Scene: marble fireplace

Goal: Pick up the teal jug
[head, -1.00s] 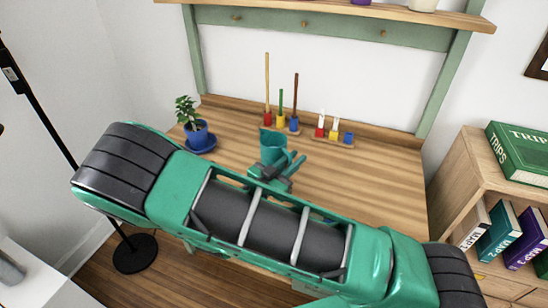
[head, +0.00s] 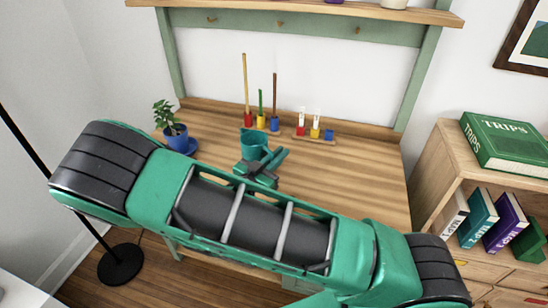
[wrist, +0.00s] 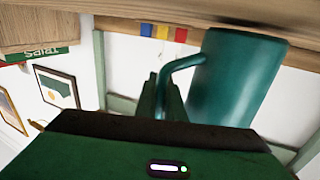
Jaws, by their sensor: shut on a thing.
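The teal jug (head: 254,143) is over the wooden desk, in front of the coloured blocks in the head view. It fills the upper right of the wrist view (wrist: 235,80), with its curved handle on the left side. My gripper (head: 264,168) is on the near side of the jug. In the wrist view its fingers (wrist: 168,98) are closed at the jug's handle. I cannot tell whether the jug's base touches the desk, as my arm and gripper hide part of it.
A potted plant (head: 172,128) in a blue pot stands to the left on the desk (head: 345,170). Block stands with coloured blocks (head: 314,134) are at the back. A shelf unit with books (head: 476,218) stands to the right. The desk's right part is clear.

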